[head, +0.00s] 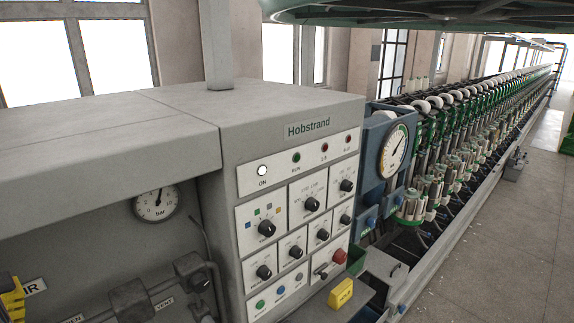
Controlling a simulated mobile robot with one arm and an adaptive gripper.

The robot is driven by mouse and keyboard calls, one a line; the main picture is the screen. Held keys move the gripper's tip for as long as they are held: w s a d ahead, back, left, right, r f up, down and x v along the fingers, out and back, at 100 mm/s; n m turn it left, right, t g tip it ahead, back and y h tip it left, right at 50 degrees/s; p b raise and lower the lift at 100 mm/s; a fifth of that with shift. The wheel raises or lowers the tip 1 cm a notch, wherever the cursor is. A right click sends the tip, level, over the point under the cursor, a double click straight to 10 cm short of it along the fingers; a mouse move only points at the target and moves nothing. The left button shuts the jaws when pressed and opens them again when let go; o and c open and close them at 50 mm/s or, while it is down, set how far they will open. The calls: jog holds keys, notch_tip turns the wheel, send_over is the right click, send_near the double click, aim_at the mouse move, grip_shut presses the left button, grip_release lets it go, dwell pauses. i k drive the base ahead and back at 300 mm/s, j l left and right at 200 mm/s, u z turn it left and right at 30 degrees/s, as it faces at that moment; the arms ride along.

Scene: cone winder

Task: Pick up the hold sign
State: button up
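A small yellow block-like sign (340,293) stands on a small grey ledge (352,303) at the lower front corner of the grey control cabinet. Its lettering is too small to read for certain; it is the thing that looks like the hold sign. It sits below the red knob and in front of a dark green bin. Nothing touches it from above. My gripper is not in view.
The grey cabinet (285,105) carries a panel of knobs (310,204) and a red button (339,256) close above the sign. A green bin (356,260) and a grey box (384,270) lie just behind. Open floor (500,240) extends at right. A yellow part (12,298) shows lower left.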

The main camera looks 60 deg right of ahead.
aim_at(343, 292)
jog(key=k+l+z, duration=0.15)
jog(key=l+z, duration=0.15)
jog(key=l, duration=0.45)
jog(key=l+z, duration=0.3)
jog(key=l, duration=0.45)
